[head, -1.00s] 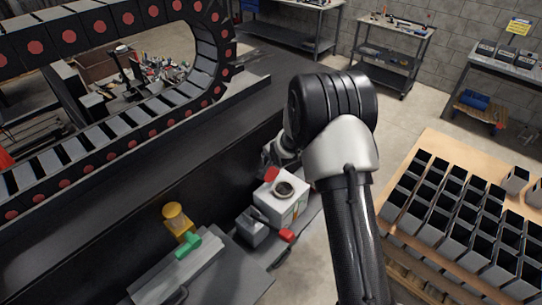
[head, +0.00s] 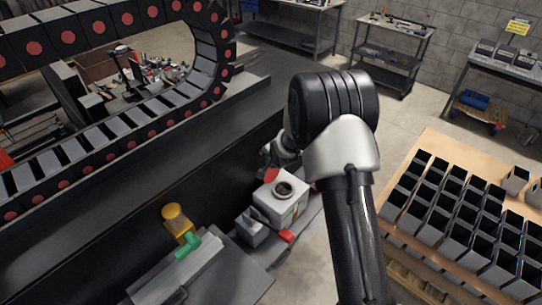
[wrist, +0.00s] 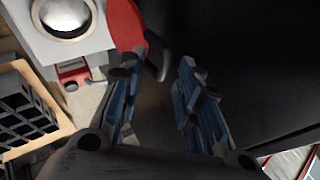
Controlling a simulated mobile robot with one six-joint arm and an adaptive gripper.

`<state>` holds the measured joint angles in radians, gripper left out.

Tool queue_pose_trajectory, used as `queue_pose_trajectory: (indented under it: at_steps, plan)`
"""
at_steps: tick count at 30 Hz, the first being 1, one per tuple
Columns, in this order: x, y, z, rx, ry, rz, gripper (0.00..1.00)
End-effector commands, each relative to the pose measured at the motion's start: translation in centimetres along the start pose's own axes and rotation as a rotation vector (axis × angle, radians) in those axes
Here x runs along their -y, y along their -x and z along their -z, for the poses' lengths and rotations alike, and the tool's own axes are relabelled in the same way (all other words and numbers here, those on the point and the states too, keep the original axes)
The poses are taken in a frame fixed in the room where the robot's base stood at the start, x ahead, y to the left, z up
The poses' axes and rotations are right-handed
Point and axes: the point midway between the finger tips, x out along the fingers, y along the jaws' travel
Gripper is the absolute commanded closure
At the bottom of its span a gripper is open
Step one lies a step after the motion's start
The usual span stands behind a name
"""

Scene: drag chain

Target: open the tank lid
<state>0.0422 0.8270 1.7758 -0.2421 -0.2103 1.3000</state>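The tank (head: 281,203) is a white box beside the long dark machine in the head view. On its top is a dark-rimmed round opening (head: 284,189), which shows in the wrist view as a ring around a shiny dome (wrist: 66,14). A red rounded piece (wrist: 124,22) stands at the tank's edge; it also shows in the head view (head: 271,175). It looks like the lid, raised beside the opening. My arm partly hides the gripper in the head view.
A grey block with a red-ended handle (head: 287,236) sits before the tank. A yellow cup-like part (head: 175,220) and a green handle (head: 188,246) lie left. A large drag chain (head: 215,60) rises behind. A wooden table (head: 430,150) with several dark bins stands right.

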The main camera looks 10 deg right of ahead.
Motion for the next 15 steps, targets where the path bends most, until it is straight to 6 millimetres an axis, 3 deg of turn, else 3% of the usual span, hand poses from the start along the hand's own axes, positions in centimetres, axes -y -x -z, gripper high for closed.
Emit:
queue_pose_trajectory:
  at_steps: [15]
  plan:
    - [0.1, 9.7, 0.1, -0.002, 0.0, 0.003, 0.69]
